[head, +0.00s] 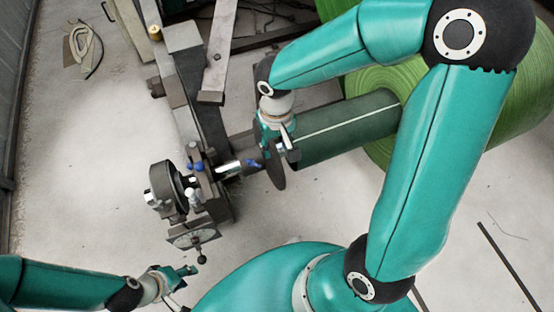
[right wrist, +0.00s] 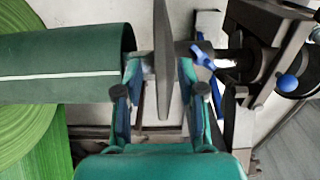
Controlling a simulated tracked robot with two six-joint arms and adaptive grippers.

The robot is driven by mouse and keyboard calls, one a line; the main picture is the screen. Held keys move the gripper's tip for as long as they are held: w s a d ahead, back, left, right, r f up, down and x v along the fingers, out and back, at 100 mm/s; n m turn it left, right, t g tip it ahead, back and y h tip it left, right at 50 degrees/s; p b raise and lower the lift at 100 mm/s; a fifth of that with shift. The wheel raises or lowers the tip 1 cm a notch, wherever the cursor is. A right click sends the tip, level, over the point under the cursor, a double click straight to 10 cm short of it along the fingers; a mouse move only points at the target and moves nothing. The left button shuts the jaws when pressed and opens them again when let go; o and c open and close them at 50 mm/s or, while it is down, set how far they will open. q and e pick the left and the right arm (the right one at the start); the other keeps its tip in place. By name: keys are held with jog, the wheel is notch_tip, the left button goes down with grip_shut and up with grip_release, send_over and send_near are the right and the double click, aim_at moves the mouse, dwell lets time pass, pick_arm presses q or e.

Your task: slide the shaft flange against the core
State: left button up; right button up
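The core (head: 350,125) is a dark green tube with a white stripe, and it also shows at left in the right wrist view (right wrist: 70,62). The shaft flange (head: 277,172) is a dark round disc on the shaft, just off the core's end. In the right wrist view the flange (right wrist: 162,60) is edge-on, with a narrow gap between it and the core. My right gripper (right wrist: 160,85) is open, one finger on each side of the disc, with space beside it. My left gripper (head: 186,284) is open and empty at lower left, far from the shaft.
A blue-handled part (right wrist: 203,55) sits on the shaft beside the flange. The shaft stand with a black handwheel (head: 168,190) is to the left. A large green roll (head: 520,100) lies behind the core. Bare floor (head: 90,190) is at left.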

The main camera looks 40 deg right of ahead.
aim_at(276, 159)
notch_tip(276, 159, down, 7)
jog(key=shift+r+b, duration=0.15)
jog(key=shift+b, duration=0.65)
grip_shut()
